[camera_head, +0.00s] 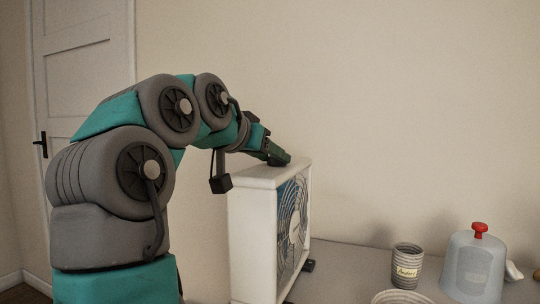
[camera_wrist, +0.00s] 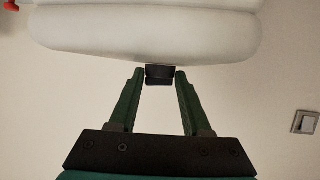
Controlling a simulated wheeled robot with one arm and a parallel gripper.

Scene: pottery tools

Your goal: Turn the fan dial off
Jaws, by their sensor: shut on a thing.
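The fan (camera_head: 262,217) is a white box standing on the grey table, with its blue-backed round grille facing right in the head view. Its white housing (camera_wrist: 145,35) fills the top of the wrist view. The dial (camera_wrist: 160,80) is a small dark block at the housing's edge. My gripper (camera_head: 279,156) reaches the top of the fan from the back left. In the wrist view its two green fingers (camera_wrist: 160,72) are closed on the dial from both sides. The dial cannot be made out in the head view, and its setting does not show.
On the grey table (camera_head: 345,270) to the right stand a striped labelled cup (camera_head: 407,268), a translucent dome with a red knob (camera_head: 474,268) and a partly cut-off bowl (camera_head: 400,297). A wall switch (camera_wrist: 306,121) shows in the wrist view. A white door (camera_head: 85,75) is behind my arm.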

